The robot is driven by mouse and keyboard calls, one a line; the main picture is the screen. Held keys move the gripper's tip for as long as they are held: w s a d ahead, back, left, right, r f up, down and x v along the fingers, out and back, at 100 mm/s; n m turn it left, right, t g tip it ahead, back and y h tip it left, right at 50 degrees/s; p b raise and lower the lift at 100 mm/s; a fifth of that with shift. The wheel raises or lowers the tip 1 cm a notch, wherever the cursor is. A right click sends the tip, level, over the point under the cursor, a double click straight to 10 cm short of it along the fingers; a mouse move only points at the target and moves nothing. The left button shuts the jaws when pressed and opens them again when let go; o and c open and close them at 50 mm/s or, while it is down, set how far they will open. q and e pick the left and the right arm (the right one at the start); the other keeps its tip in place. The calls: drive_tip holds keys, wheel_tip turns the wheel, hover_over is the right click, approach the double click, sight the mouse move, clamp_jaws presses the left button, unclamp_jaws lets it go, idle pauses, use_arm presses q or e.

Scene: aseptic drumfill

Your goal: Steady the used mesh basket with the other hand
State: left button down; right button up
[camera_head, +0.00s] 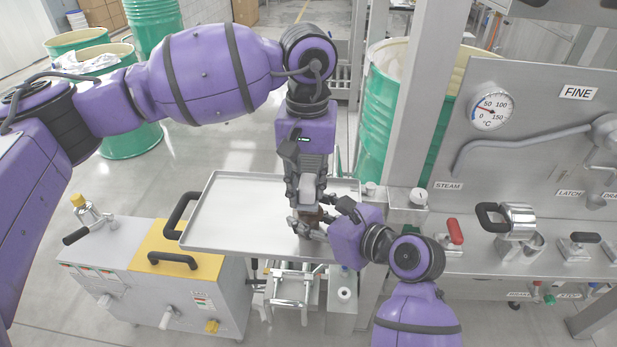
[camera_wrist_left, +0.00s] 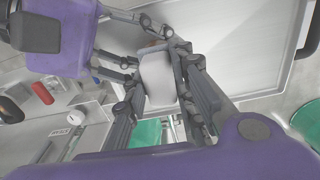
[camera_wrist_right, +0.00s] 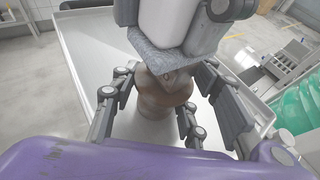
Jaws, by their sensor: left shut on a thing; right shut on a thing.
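My left gripper (camera_head: 307,190) comes straight down from above and is shut on the pale upper part. My right gripper (camera_head: 318,226) comes in from the lower right and is shut around the brown lower part, as the right wrist view shows. The two grippers are close together, one above the other, and hide most of the basket in the head view.
The steel tray (camera_head: 235,200) is otherwise bare on its left side. A grey and yellow cart (camera_head: 150,275) stands below it. A steel panel with a gauge (camera_head: 491,111) and valve handles is at the right. Green drums (camera_head: 378,110) stand behind.

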use_arm(q)
drive_tip(key=shift+s+f, duration=0.1)
drive_tip(key=shift+s, duration=0.8)
drive_tip(key=w, duration=0.4)
drive_tip(key=shift+s, duration=1.85)
drive_tip(key=shift+s+r, duration=0.1)
drive_tip(key=shift+r, duration=4.05)
drive_tip(key=shift+f, duration=0.1)
